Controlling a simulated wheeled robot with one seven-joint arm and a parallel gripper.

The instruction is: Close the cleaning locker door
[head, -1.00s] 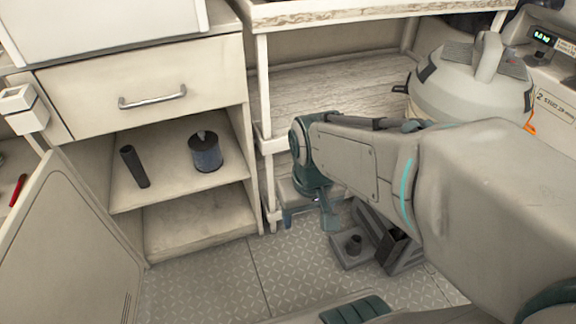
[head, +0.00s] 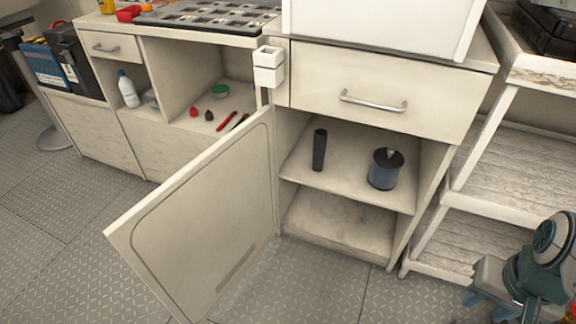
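The cleaning locker door (head: 205,215) stands wide open in the head view, hinged at the left side of the locker and swung out toward me over the floor. The open locker (head: 340,215) shows two levels below a closed drawer. A dark cylinder (head: 320,150) and a blue-grey filter-like canister (head: 385,170) stand on its upper shelf. My gripper (head: 505,300) is only partly in view at the lower right corner, well to the right of the door and apart from it. Its fingers are cut off or unclear.
A drawer with a metal handle (head: 374,101) sits above the locker. A slatted white shelf rack (head: 470,225) stands on the right. Left of the door are a workbench cubby with a red-handled tool (head: 224,121) and a white bottle (head: 128,90). The patterned floor (head: 60,230) at left is clear.

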